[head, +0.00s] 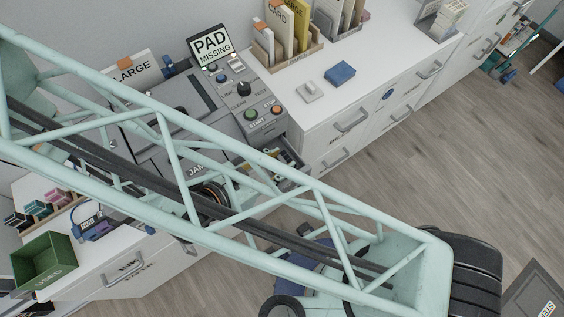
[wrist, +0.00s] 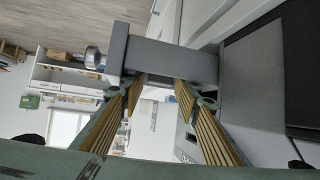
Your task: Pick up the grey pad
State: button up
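A grey machine with buttons (head: 262,112) and a "PAD MISSING" sign (head: 210,47) stands left of the grey piece. An open drawer (head: 285,160) sits below its buttons. A card rack (head: 290,50) stands behind. A green bin (head: 44,262) is at lower left. Desk right of the blue block is clear.

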jog(key=shift+c, duration=0.4)
jog(key=c, duration=0.5)
jog(key=shift+r, duration=0.15)
jog(key=shift+r+p, duration=1.25)
jog(key=shift+r, duration=3.6)
